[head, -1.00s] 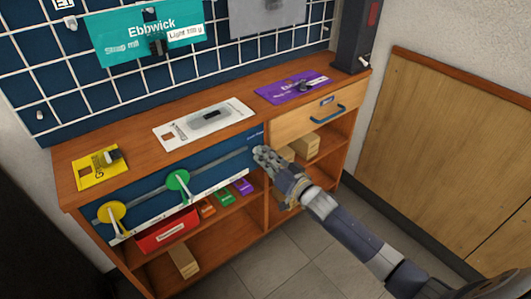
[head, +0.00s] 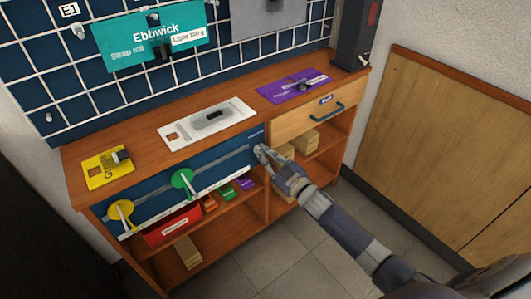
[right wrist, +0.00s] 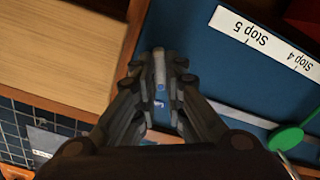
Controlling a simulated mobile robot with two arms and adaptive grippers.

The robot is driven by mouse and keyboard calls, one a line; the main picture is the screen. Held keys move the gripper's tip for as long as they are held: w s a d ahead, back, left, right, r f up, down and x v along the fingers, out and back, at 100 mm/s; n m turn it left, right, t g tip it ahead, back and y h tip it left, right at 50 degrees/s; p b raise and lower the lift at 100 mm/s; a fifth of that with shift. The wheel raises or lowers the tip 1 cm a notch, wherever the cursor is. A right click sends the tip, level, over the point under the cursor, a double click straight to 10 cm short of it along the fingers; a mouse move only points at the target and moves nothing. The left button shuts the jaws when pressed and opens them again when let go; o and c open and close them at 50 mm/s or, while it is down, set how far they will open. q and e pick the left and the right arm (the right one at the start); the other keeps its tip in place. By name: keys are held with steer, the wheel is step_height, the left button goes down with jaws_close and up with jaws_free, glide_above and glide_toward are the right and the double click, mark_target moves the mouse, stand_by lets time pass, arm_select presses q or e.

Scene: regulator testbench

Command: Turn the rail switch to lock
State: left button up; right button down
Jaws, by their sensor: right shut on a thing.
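The blue rail panel (head: 150,203) spans the front of the workbench, with a grey rail, a yellow disc (head: 121,214) at its left and a green disc (head: 183,182) further right. My right gripper (head: 262,153) is at the panel's right end. In the right wrist view the gripper (right wrist: 160,75) is shut on a narrow pale piece (right wrist: 160,66), which appears to be the rail switch. Its fingers hide most of it, so its setting cannot be read. The left gripper is not in view.
A label strip reading Stop 5 and Stop 4 (right wrist: 265,40) runs along the panel edge. A drawer with a blue handle (head: 327,113) is right of the gripper. Shelves below hold a red bin (head: 172,227) and wooden blocks. Yellow, white and purple plates lie on the top.

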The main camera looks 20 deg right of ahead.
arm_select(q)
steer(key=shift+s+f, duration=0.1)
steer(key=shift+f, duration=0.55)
arm_select(e)
steer(key=shift+n, duration=1.9)
steer(key=c, duration=1.7)
jaws_free()
steer(key=shift+a, duration=0.1)
steer(key=shift+o, duration=0.2)
steer(key=v, duration=1.2)
